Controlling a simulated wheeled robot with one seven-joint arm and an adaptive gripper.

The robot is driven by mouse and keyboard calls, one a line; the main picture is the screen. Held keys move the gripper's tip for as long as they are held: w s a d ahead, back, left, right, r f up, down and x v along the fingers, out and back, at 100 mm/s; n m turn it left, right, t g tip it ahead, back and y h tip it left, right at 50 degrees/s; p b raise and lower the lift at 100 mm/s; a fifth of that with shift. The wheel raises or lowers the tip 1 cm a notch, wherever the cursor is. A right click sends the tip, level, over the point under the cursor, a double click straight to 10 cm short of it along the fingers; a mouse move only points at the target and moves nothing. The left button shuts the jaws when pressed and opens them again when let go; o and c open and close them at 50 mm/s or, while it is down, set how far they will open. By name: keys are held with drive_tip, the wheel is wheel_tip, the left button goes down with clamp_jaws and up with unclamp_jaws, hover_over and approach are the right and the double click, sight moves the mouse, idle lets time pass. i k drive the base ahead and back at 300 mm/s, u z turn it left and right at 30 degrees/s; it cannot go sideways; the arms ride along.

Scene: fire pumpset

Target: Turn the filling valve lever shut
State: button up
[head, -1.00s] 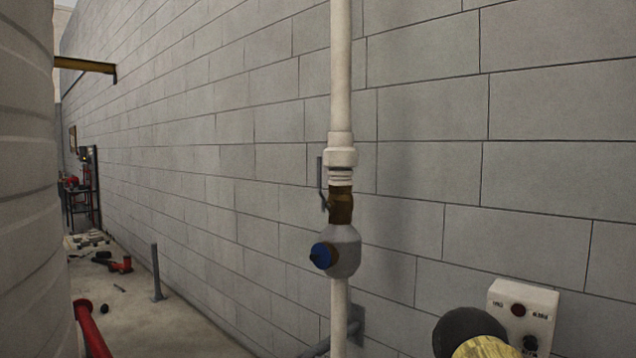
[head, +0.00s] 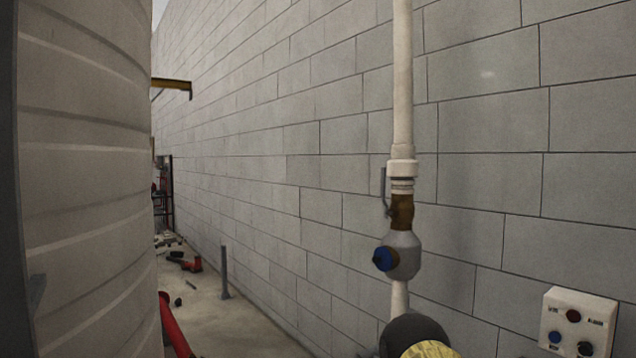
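The filling valve is a brass-brown body (head: 402,212) on a white vertical pipe (head: 402,80) in front of the block wall. Its thin dark lever (head: 383,184) stands upright along the left side of the pipe, in line with it. Just below the valve is a grey fitting (head: 406,256) with a blue round cap (head: 385,259) facing left. My gripper is not recognisable in the head view, so its place relative to the lever does not show.
A dark rounded shape with a yellow part (head: 418,335) covers the pipe's lower end; I cannot tell what it is. A white control box (head: 578,320) is at lower right. A large ribbed tank (head: 85,180) fills the left. Beyond it are a red pipe (head: 172,325) and floor post (head: 224,272).

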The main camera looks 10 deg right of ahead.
sight(383, 170)
drive_tip(key=u, duration=0.9)
drive_tip(key=i, duration=0.65)
drive_tip(key=z, duration=0.7)
